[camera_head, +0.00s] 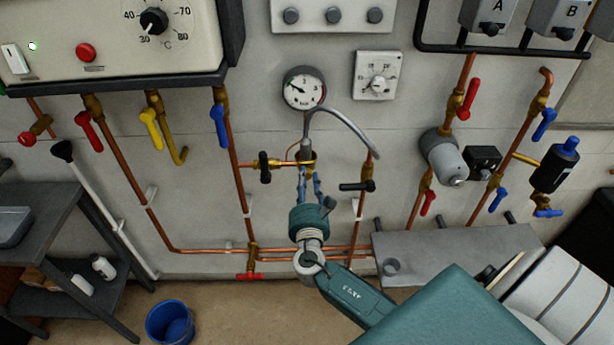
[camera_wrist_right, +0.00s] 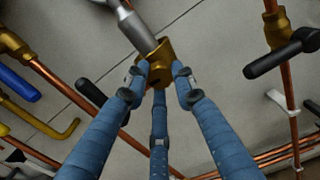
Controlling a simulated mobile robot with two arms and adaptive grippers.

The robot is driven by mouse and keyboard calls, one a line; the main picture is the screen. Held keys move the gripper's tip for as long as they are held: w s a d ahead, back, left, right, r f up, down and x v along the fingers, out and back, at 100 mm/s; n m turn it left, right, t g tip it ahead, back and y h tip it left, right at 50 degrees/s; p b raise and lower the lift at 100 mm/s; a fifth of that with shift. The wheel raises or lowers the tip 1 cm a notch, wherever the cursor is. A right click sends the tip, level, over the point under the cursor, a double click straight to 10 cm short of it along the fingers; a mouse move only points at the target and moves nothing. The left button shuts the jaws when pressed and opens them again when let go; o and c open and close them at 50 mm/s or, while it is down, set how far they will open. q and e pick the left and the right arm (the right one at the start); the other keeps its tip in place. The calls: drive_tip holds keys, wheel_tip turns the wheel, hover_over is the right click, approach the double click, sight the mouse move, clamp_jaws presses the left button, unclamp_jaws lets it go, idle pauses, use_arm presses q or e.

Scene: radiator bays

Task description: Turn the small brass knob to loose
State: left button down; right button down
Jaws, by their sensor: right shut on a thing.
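A brass fitting (camera_head: 307,158) sits on the wall below the round gauge, at the lower end of a grey hose. In the right wrist view the brass piece (camera_wrist_right: 157,60) is at top centre, with the grey hose end entering it from above. My right gripper (camera_head: 310,182) reaches up to it from below. Its blue fingers (camera_wrist_right: 160,78) are shut around the lower part of the brass, where the small knob is; the fingertips hide most of the knob, and its turn cannot be read. My left gripper is not in view.
A black-handled valve (camera_head: 265,167) is close on the left, another (camera_head: 357,186) on the right. The grey hose (camera_head: 345,118) arcs above. Copper pipes (camera_head: 290,252) and a red valve handle (camera_head: 250,277) are below. The gauge (camera_head: 303,88) hangs above.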

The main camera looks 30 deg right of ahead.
drive_tip(key=shift+a+f+n+p, duration=0.15)
drive_tip(key=shift+f+n+p, duration=0.15)
drive_tip(key=shift+n, duration=0.4)
drive_tip(key=shift+s, duration=0.1)
drive_tip(key=shift+f, duration=0.2)
drive_tip(key=c, duration=1.6)
unclamp_jaws()
drive_tip(key=shift+o, duration=1)
drive_tip(key=shift+r, duration=0.15)
drive_tip(key=v, duration=1.2)
